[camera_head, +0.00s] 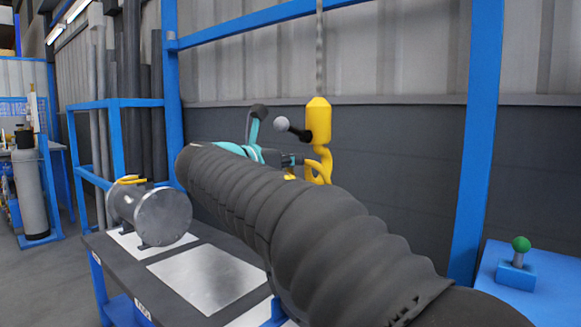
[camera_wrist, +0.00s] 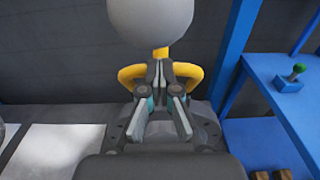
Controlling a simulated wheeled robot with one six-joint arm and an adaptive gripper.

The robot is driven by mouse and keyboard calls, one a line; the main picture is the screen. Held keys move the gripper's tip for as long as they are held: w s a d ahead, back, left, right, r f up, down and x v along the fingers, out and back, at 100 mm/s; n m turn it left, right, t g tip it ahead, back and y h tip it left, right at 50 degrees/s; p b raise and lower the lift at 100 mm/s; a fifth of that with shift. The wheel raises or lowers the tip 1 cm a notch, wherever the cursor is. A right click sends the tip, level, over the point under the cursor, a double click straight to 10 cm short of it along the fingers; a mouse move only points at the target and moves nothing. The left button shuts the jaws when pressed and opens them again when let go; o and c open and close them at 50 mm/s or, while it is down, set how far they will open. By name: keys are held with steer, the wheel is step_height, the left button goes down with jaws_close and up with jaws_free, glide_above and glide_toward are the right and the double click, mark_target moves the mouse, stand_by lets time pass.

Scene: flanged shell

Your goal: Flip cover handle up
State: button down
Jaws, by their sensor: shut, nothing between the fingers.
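My gripper (camera_wrist: 158,68) is shut and empty in the wrist view, its fingertips together. A yellow handle-like bar (camera_wrist: 192,74) shows on both sides of the fingers, its middle hidden behind them. I cannot tell whether they touch. In the head view my gripper (camera_head: 288,160) is small and partly hidden beyond my dark sleeved arm. A grey flanged shell (camera_head: 160,215) with a yellow handle (camera_head: 130,180) on top stands to the left on the table.
A yellow hoist hook (camera_head: 318,120) hangs on a chain near my gripper. A pale ball (camera_head: 282,123) shows beside it; a large pale ball (camera_wrist: 150,18) is close in the wrist view. A green-knobbed lever (camera_head: 520,245) stands right. The table's metal plate (camera_head: 207,278) is bare.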

steer(key=shift+w+d+r, duration=0.6)
steer(key=shift+w+r, duration=0.15)
steer(key=shift+w, duration=0.25)
steer(key=shift+d, duration=0.1)
